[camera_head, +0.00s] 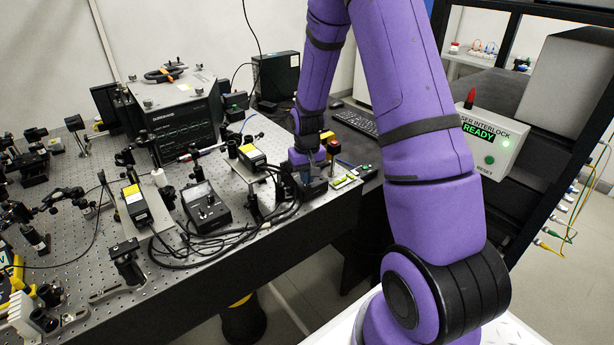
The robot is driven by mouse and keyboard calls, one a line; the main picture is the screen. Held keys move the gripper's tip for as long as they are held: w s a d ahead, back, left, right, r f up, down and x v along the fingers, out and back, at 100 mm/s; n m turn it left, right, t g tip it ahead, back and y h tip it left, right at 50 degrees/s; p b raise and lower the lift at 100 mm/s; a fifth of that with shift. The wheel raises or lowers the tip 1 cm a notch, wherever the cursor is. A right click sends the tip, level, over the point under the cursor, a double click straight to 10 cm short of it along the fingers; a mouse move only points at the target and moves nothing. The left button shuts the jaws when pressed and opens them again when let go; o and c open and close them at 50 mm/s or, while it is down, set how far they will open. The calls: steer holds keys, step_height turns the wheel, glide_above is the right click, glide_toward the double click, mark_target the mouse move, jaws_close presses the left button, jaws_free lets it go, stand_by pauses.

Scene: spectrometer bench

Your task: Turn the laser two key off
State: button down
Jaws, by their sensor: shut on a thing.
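My purple arm reaches over the right end of the optical bench. My gripper (306,178) is small in view and points down at a dark controller box (316,187) near the bench's right edge. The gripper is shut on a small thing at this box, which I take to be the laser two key. The key itself is hidden by the fingers, so its turn position cannot be seen. A similar black controller box (206,207) with a meter stands to the left, away from my gripper.
Black cables (225,242) lie looped along the bench front. A yellow-labelled laser (252,156) stands just left of my gripper, another (136,205) farther left. At right, an interlock panel (486,140) reads READY in green. A keyboard (358,122) lies behind.

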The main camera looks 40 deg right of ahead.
steer(key=shift+n, duration=1.5)
steer(key=c, duration=1.3)
jaws_free()
steer(key=shift+o, duration=0.2)
steer(key=shift+r, duration=0.1)
step_height(320, 180, up, 11)
steer(key=shift+f, duration=0.2)
steer(key=shift+r, duration=0.1)
